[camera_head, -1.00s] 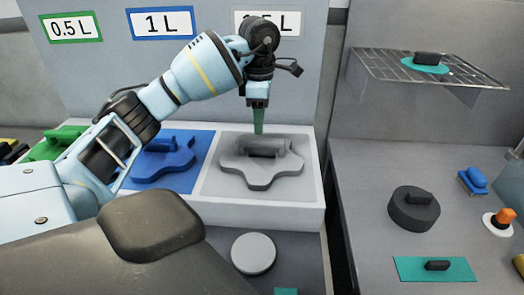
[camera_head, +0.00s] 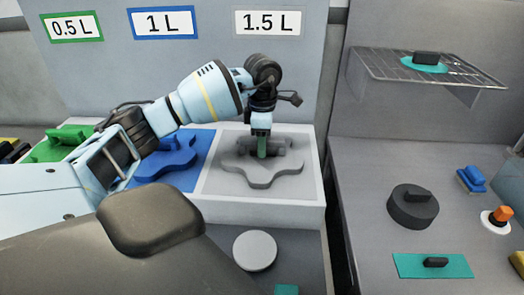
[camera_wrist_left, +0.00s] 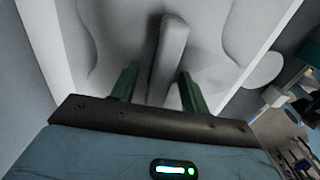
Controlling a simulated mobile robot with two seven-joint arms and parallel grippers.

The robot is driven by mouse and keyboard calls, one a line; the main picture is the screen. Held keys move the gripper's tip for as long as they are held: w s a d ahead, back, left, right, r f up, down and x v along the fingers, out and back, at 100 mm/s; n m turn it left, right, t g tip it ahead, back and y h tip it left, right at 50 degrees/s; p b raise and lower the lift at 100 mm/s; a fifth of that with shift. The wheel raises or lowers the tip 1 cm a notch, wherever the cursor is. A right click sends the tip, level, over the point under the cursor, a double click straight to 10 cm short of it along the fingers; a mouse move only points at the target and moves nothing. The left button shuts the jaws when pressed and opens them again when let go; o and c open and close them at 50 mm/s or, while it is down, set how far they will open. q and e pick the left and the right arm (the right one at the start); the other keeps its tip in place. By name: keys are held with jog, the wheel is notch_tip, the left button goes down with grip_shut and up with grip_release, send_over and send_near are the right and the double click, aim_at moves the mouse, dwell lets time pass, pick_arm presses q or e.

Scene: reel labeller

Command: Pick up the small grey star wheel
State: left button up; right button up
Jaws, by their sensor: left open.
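The grey star wheel (camera_head: 262,174) lies flat in the right, grey section of a white tray, under the 1.5 L sign. It has a raised bar handle, which shows in the left wrist view (camera_wrist_left: 168,55). My left gripper (camera_head: 262,152) points down at the handle from above. In the left wrist view its green fingers (camera_wrist_left: 157,80) are open, one on each side of the bar, with a gap visible on both sides. The gripper partly hides the handle in the head view. My right gripper is not in view.
Beside the grey section are a blue star wheel (camera_head: 165,165) and a green part (camera_head: 62,145), partly behind my left arm. A wire shelf (camera_head: 390,68) stands at the back right. A dark round part (camera_head: 412,212) and a teal plate (camera_head: 410,266) lie on the right counter.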

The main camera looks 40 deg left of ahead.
pick_arm(q)
jog(key=shift+f, duration=0.25)
dwell(0.6)
jog(key=shift+r, duration=0.1)
grip_shut()
